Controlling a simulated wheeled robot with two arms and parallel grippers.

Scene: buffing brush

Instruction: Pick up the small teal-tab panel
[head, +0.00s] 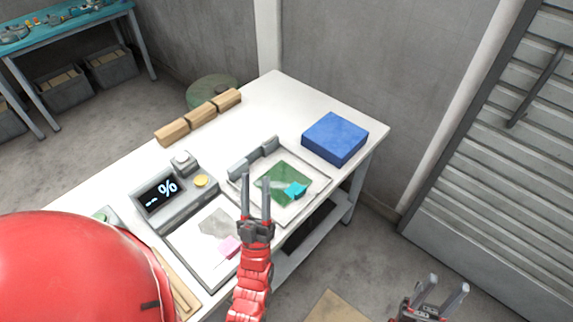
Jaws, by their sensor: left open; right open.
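The small panel (272,184) is a flat green sheet with a teal tab (295,190) at its right side. It lies on a light tray (309,200) on the white table. My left gripper (256,181) is open, fingers pointing up in the picture, in front of the panel's left part and partly hiding it. I cannot tell whether it touches the panel. The teal tab lies just right of the fingers. My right gripper (451,298) is open and empty at the bottom right, off the table, over the floor.
A device with a percent display (160,190) and a yellow button (201,181) stands left of the tray. A pink tab (229,247) lies on a pale sheet nearer the front. A blue box (335,137) and wooden blocks (200,115) stand farther back.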

